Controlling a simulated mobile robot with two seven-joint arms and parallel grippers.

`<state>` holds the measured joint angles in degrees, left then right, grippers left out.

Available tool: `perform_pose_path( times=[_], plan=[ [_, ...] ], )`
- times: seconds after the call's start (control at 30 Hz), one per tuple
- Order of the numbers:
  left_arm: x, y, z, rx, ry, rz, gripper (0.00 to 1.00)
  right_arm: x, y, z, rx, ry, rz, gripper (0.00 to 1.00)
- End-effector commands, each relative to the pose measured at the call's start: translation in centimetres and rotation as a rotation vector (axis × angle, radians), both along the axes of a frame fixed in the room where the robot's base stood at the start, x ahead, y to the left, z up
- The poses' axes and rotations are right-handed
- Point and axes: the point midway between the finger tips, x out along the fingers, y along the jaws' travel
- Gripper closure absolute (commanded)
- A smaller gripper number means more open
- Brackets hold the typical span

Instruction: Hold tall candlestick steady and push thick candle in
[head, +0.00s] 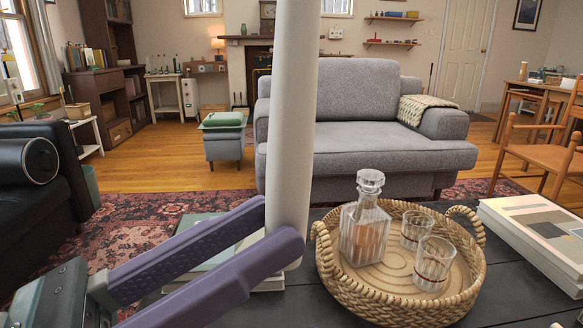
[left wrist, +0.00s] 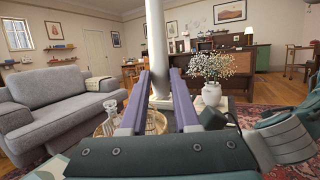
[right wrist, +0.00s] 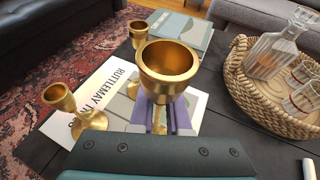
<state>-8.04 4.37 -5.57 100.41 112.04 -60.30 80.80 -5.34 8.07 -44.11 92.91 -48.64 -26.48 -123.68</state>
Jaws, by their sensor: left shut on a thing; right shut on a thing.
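The thick candle (head: 291,120) is a long white cylinder, upright in the head view, its top beyond the frame. My left gripper (head: 285,232) is shut on its lower part; the candle also stands between the purple fingers in the left wrist view (left wrist: 157,45). The tall candlestick (right wrist: 167,70) is brass with a wide, empty cup in the right wrist view. My right gripper (right wrist: 158,115) is shut on it below the cup, and the cup hides most of the stem. The candle does not show in that view, and the candlestick cannot be made out in the head view.
A white printed book or magazine (right wrist: 95,100) lies beneath. A wicker tray (head: 335,290) holds a decanter (head: 365,225) and two glasses. A white flower vase (left wrist: 211,94) stands near my right arm.

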Motion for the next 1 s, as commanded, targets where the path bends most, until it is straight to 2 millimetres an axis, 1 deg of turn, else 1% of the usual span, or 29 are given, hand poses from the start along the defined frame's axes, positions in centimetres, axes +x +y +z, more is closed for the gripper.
perform_pose_path(
  times=[0.03, 0.1, 0.2, 0.37, 0.8, 1.0],
  plan=[
    [-0.2, 0.6, -0.8, -0.028, 0.012, 0.035, 1.0, 0.0, 0.0, 0.0, 0.0, 0.001, 0.0, 1.0],
    [-0.3, 1.2, -1.5, -0.049, 0.011, 0.066, 1.0, 0.0, 0.0, 0.0, 0.0, 0.001, 0.0, 1.0],
    [-0.4, 1.6, -2.0, -0.062, 0.007, 0.085, 1.0, 0.0, 0.0, 0.0, 0.0, 0.001, 0.0, 1.0],
    [-0.4, 1.6, -2.9, -0.061, 0.006, 0.086, 1.0, 0.0, 0.0, -0.1, -0.001, 0.002, 0.0, 1.0],
    [-0.4, 1.6, -6.6, -0.06, 0.006, 0.083, 1.0, 0.0, 0.0, -0.1, 0.0, 0.001, 0.0, 1.0],
    [-0.4, 1.6, -7.8, -0.061, 0.004, 0.084, 1.0, 0.0, 0.0, -0.1, 0.0, 0.001, 0.0, 1.0]
  ],
)
